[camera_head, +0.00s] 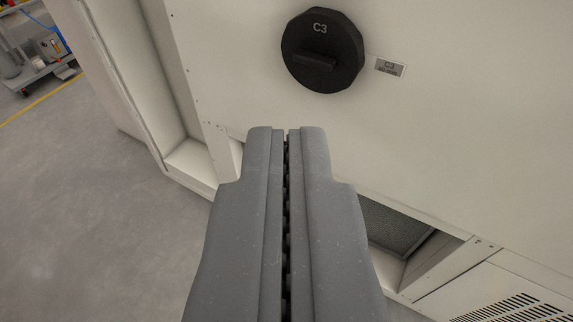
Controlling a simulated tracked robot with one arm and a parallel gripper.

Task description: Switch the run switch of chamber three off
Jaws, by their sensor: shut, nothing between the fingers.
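A round black knob marked C3 (331,79) sits on a pale cabinet panel (470,120) at the top middle of the view. A raised dark grip bar crosses its face, nearly level in the picture. A small grey label reading C3 (389,67) is fixed to the panel just right of the knob. My gripper (287,132) is shut and empty. Its fingertips show below and a little left of the knob. They appear apart from it; the exact distance to the panel cannot be told.
A recessed opening (395,228) and a vented panel (515,300) lie at the lower right. A frame post (165,75) stands left of the panel. Grey floor (90,210) is open at the left, with a yellow line (38,101) and a cart (50,48) beyond.

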